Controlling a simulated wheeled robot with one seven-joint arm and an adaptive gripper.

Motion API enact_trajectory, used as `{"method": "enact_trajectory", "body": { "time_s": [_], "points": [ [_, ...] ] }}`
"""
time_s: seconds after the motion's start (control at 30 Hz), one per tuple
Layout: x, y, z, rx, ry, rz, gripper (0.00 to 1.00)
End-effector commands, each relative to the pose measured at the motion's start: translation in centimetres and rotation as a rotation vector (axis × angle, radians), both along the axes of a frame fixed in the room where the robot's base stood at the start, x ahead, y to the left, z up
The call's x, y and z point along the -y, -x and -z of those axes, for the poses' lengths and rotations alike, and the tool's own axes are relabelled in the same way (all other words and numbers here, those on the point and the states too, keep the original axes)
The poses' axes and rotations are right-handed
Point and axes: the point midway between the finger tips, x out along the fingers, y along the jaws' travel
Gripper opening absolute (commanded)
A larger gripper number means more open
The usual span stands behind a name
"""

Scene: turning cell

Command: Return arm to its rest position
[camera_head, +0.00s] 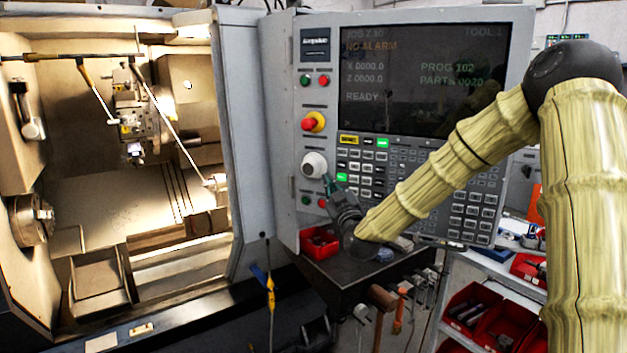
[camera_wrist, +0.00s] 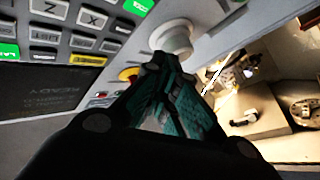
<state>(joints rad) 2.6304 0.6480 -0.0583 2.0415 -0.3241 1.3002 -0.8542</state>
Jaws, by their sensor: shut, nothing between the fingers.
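My arm comes in from the right in the head view, bends at a dark joint and reaches down and left across the control panel (camera_head: 515,90). My gripper (camera_head: 327,180) is close to the white round knob (camera_head: 314,165) on the panel's left strip. In the wrist view the dark green fingers of my gripper (camera_wrist: 162,62) are shut with nothing between them. Their tips point at the white knob (camera_wrist: 175,38), which shows just beyond them. I cannot tell whether they touch it.
The lathe's lit chamber (camera_head: 100,190) stands open at left. A red emergency button (camera_head: 310,124) is above the knob. A red bin (camera_head: 320,243) sits on the dark shelf (camera_head: 350,275) below my wrist, with tools hanging under it. Red bins (camera_head: 470,310) stand at lower right.

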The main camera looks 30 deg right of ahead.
Motion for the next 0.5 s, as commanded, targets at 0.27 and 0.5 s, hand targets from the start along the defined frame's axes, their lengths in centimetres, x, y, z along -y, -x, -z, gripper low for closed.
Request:
{"method": "enact_trajectory", "body": {
  "time_s": [0.27,0.5],
  "points": [
    [-0.5,-0.1,1.1,-0.02,-0.007,-0.009,0.0],
    [-5.0,0.2,10.9,-0.212,-0.083,-0.082,0.0]
  ]
}}
